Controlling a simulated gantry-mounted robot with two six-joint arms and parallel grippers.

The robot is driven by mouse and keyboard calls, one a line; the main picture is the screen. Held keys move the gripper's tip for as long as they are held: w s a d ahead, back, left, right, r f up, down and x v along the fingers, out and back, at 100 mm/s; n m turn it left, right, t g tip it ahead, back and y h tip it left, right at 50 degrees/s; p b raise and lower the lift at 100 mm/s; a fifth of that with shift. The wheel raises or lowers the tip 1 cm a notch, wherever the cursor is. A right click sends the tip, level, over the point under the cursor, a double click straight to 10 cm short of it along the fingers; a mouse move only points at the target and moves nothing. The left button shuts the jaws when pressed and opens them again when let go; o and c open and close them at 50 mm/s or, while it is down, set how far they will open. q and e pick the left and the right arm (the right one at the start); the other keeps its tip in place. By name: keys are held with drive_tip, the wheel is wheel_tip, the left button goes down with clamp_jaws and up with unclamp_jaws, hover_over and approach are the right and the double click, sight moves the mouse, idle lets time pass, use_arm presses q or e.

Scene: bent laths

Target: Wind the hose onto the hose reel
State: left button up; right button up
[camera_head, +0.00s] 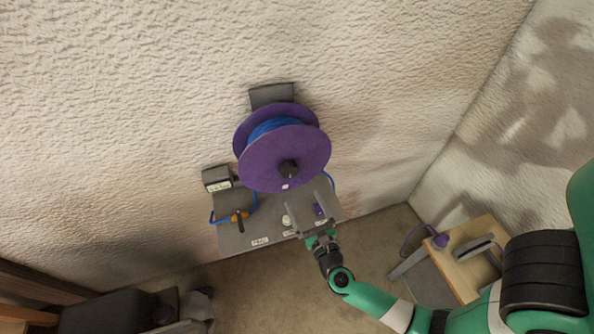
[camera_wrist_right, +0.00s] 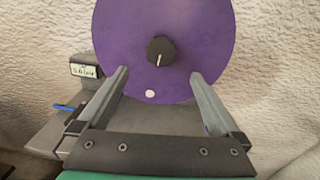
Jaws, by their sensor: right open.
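The purple hose reel (camera_head: 262,160) is mounted on the rough wall, with blue hose (camera_head: 268,127) between its two flanges. Its front has a black hub knob (camera_head: 289,169) and a white dot (camera_head: 285,186); the right wrist view shows the flange (camera_wrist_right: 125,35) and knob (camera_wrist_right: 160,51) face on. Loose blue hose (camera_head: 254,203) shows left of the reel, and a short blue piece at its right edge. My right gripper (camera_head: 304,200) is open and empty, below and in front of the reel; its fingers (camera_wrist_right: 160,74) are spread with nothing between them. My left gripper is out of view.
A wooden-topped stand (camera_head: 467,265) is at right; dark furniture (camera_head: 110,312) is lower left.

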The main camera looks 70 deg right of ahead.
sight(291, 173)
drive_tip(key=b+x, duration=0.1)
drive_tip(key=x, duration=1)
drive_tip(key=shift+w+d, duration=0.1)
drive_tip(key=shift+d, duration=0.25)
clamp_jaws()
